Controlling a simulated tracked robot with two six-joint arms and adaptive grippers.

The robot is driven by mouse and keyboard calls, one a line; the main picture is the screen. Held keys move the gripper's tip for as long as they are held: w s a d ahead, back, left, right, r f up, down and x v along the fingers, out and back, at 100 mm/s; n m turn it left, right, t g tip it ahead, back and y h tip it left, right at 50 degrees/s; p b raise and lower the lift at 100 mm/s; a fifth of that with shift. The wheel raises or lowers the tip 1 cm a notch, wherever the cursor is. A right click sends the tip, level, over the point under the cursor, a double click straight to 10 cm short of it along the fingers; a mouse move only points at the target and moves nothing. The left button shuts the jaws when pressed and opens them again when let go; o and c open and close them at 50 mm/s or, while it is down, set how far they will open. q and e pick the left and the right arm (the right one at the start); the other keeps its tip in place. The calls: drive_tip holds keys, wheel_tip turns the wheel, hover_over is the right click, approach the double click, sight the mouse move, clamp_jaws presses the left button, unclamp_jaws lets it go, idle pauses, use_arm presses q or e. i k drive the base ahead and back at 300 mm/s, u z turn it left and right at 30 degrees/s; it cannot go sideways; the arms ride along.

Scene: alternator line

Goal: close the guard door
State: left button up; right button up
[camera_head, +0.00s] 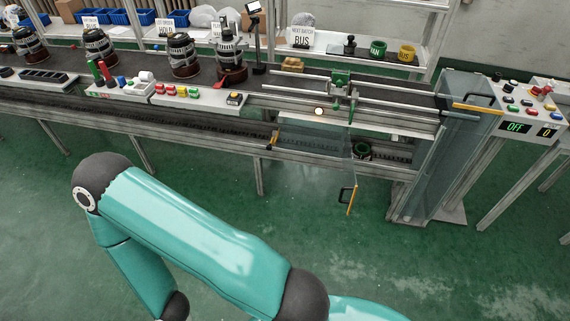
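Which panel is the named guard door is not labelled. Neither of my grippers shows; nothing visible touches the panels.
My teal arm fills the lower foreground, its gripper out of frame. A control box (519,112) with buttons and an "OFF" display stands at the right. Alternators (183,55) stand on the conveyor at the left. Green floor (215,170) is clear before the line.

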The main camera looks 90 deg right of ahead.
sight(349, 178)
drive_tip(key=u, duration=0.1)
drive_tip(key=i, duration=1)
drive_tip(key=z, duration=2)
drive_tip(key=i, duration=0.15)
drive_tip(key=z, duration=1.95)
drive_tip(key=i, duration=0.6)
drive_tip(key=u, duration=0.15)
drive_tip(key=k, duration=0.5)
drive_tip(key=z, duration=0.2)
